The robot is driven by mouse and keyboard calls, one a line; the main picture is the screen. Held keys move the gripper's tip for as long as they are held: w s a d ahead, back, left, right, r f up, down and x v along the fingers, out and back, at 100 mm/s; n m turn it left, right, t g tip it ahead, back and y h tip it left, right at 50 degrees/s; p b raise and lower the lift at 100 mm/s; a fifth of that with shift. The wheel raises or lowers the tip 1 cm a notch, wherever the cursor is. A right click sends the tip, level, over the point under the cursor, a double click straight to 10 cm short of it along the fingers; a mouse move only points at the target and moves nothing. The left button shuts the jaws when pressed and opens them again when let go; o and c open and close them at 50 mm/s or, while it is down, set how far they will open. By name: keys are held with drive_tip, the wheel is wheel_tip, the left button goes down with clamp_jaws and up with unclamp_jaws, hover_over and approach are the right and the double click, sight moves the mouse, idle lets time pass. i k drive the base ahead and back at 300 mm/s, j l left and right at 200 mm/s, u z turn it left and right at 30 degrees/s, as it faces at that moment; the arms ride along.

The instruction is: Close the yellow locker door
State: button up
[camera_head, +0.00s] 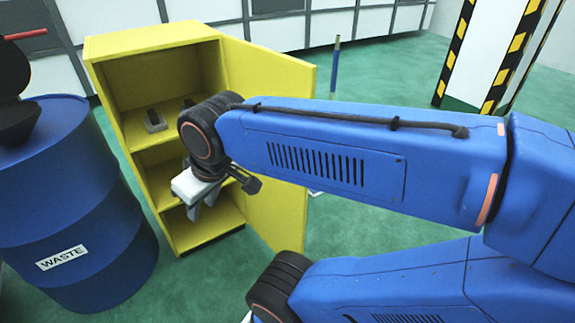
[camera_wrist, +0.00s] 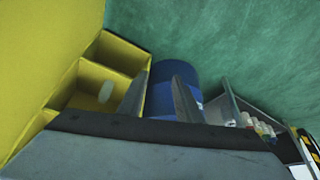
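The yellow locker (camera_head: 150,40) stands left of centre in the head view, with its shelves exposed. Its yellow door (camera_head: 275,85) stands wide open on the right side; my arm hides part of it. My gripper (camera_head: 204,211) is in front of the locker's lower shelves, to the left of the door. In the wrist view my gripper (camera_wrist: 158,90) shows two grey fingers spread apart with nothing between them. A large yellow panel, seemingly the door (camera_wrist: 40,50), fills the left of that view, beside the locker's compartments (camera_wrist: 112,55). No contact with the door is visible.
A blue waste barrel (camera_head: 75,200) stands close to the locker's left. Small dark-and-grey objects (camera_head: 154,121) lie on a shelf. A striped pillar (camera_head: 490,50) is at the far right. A shelf unit with small items (camera_wrist: 250,120) shows in the wrist view. Green floor lies beyond the door.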

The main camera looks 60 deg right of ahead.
sight(278, 213)
drive_tip(key=k+l, duration=0.3)
drive_tip(key=l, duration=0.2)
drive_tip(key=k+l+u, duration=0.1)
drive_tip(key=k+l, duration=0.15)
drive_tip(key=l, duration=0.2)
drive_tip(key=k+l, duration=0.3)
drive_tip(key=l, duration=0.2)
drive_tip(key=k+l+u, duration=0.1)
drive_tip(key=k+l, duration=0.2)
drive_tip(key=l, duration=0.55)
drive_tip(key=k+l+u, duration=0.15)
drive_tip(key=l, duration=0.2)
drive_tip(key=i+l+u, duration=0.35)
drive_tip(key=i+l, duration=0.6)
drive_tip(key=k+j+u, duration=0.1)
drive_tip(key=k+j, duration=0.3)
drive_tip(key=k+j+u, duration=0.15)
drive_tip(key=k+j, duration=0.25)
drive_tip(key=j, duration=0.2)
